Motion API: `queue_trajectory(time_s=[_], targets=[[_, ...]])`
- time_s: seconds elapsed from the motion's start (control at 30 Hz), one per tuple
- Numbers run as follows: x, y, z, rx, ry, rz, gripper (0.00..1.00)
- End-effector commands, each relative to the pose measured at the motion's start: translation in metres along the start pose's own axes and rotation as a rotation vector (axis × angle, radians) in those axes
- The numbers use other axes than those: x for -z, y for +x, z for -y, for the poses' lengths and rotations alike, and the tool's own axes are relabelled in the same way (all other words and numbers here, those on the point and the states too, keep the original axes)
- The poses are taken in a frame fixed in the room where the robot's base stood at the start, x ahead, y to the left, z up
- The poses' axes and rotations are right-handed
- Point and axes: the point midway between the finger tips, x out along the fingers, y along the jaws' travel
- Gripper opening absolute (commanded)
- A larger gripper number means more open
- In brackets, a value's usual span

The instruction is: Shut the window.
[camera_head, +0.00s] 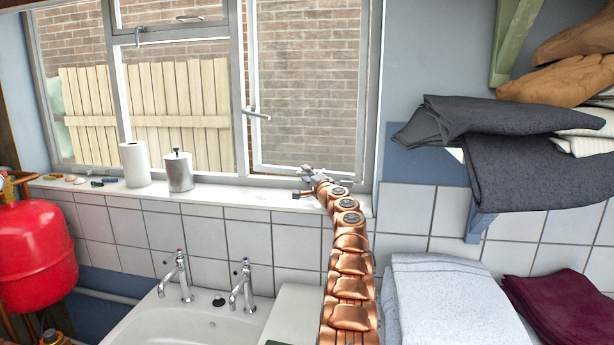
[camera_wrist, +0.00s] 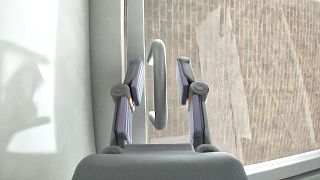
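The window (camera_head: 243,90) has a grey metal frame with several panes and looks out on a brick wall. Its right casement seems to stand slightly out from the frame; how far cannot be told. A lever handle (camera_head: 256,114) sits on the casement's left side. My gripper (camera_head: 308,181) is at the bottom of this casement, just above the sill. In the wrist view my gripper (camera_wrist: 160,78) is open, with a pale bow-shaped handle (camera_wrist: 157,85) showing between its fingers. No finger clearly touches it. In the head view my gripper hides this spot.
The white sill (camera_head: 235,196) holds a paper roll (camera_head: 135,164) and a metal canister (camera_head: 179,171) to the left. Below is a sink (camera_head: 180,325) with two taps. Folded dark cloths (camera_head: 530,165) lie on a shelf at right, and a red tank (camera_head: 35,255) hangs at left.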

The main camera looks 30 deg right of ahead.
Motion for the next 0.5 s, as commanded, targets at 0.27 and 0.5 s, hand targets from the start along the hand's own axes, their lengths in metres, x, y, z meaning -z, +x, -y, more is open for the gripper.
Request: queue_trajectory(time_s=[0.27,0.5], targets=[[-0.0003,0.0001,0.0001,0.000,0.000,0.000,0.05],[-0.0003,0.0001,0.0000,0.000,0.000,0.000,0.00]])
